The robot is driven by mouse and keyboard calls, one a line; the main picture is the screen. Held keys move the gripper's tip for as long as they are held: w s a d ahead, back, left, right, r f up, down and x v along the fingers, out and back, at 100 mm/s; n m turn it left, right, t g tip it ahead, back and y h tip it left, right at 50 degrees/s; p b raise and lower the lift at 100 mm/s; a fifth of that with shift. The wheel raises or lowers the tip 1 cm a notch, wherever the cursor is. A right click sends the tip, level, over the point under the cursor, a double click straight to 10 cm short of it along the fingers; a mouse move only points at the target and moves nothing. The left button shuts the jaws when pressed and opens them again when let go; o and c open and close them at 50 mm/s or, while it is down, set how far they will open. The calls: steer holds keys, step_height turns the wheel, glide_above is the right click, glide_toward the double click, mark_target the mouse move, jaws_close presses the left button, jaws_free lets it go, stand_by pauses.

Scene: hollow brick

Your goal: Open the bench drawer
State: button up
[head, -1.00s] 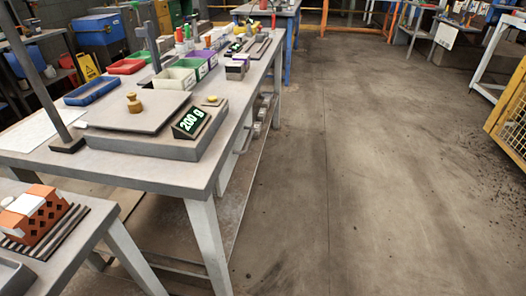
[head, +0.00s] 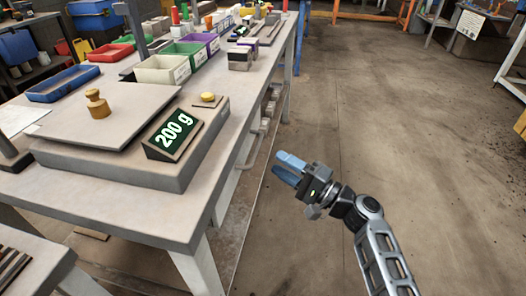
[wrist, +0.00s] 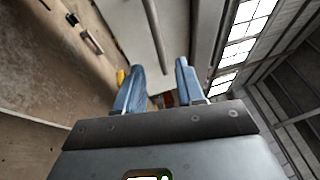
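The bench drawer (head: 228,190) shows as a pale front under the right side of the workbench (head: 150,215), partly in shadow, and it looks closed. A grey bar handle (head: 252,152) stands out from it. In the wrist view, a pale panel (wrist: 128,25) that looks like the drawer front carries a long grey bar (wrist: 155,35), beyond and between the fingers. My gripper (head: 283,166) has blue fingers and is to the right of the handle, apart from it. In the wrist view my gripper (wrist: 160,88) is open, with nothing between the fingers.
A scale (head: 105,165) with a brass weight (head: 98,104) and a "200 g" display (head: 174,134) stands on the bench. Several coloured bins (head: 162,69) stand behind it. A second table (head: 30,265) is at the lower left. The floor (head: 400,130) to the right is clear.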

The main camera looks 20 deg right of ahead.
steer(key=x, duration=0.6)
jaws_close()
stand_by(0.3)
stand_by(0.4)
